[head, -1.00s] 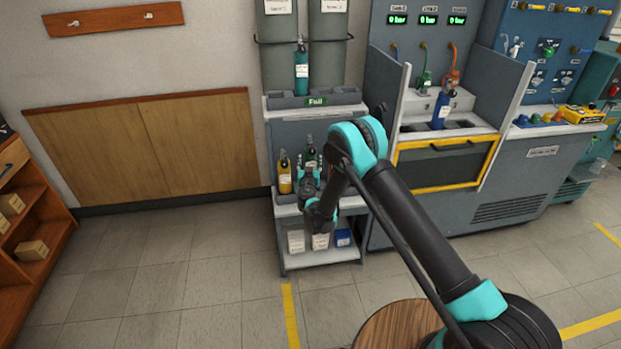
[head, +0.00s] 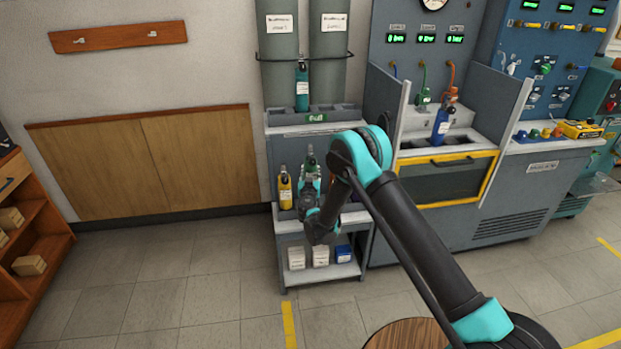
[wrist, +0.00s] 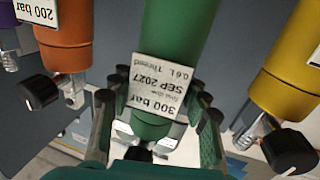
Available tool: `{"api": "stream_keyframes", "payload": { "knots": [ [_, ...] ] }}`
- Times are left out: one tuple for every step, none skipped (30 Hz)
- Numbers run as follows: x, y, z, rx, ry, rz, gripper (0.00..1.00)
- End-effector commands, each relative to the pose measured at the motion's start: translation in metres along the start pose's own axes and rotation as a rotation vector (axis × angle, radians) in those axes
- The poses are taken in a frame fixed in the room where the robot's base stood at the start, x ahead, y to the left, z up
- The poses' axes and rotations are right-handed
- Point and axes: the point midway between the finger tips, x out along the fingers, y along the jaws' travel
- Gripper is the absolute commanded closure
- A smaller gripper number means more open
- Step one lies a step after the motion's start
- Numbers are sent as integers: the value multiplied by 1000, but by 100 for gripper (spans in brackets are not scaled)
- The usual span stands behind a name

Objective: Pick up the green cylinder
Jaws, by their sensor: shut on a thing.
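The green cylinder (wrist: 185,40) fills the middle of the wrist view, with a white label reading 300 bar and SEP 2027. My gripper (wrist: 158,118) has its dark fingers on both sides of the cylinder near its valve end and is shut on it.
A yellow cylinder (wrist: 290,65) and an orange cylinder (wrist: 62,45) flank it closely. A teal cylinder (head: 302,88) stands in the upper rack. Boxes (head: 320,255) sit on the lower shelf. A blue cylinder (head: 441,122) stands in the bench bay. Floor to the left is clear.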

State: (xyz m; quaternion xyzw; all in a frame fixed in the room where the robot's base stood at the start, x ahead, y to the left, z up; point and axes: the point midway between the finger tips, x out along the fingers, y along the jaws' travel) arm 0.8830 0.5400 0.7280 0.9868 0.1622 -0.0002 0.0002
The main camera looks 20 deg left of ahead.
Motion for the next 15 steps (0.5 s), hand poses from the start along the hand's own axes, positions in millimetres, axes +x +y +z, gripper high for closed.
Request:
{"api": "stream_keyframes", "payload": {
  "knots": [
    [0, 0, -11, -1, 1, 0, 94],
    [0, 0, -17, -1, 1, 0, 94],
    [0, 0, -25, -1, 1, 0, 94],
    [0, 0, -32, -1, 1, 0, 94],
    [0, 0, -38, -1, 1, 0, 94],
    [0, 0, -48, -1, 1, 0, 94],
    [0, 0, -55, -1, 1, 0, 94],
    [0, 0, -62, -1, 1, 0, 94],
    [0, 0, -71, -1, 1, 0, 94],
    [0, 0, -78, -1, 1, 0, 94],
    [0, 0, -84, -1, 1, 0, 94],
    [0, 0, -93, -1, 1, 0, 94],
    [0, 0, -100, -1, 1, 0, 94],
    [0, 0, -106, -1, 1, 0, 94],
    [0, 0, -114, -1, 1, 0, 94]
  ]
}}
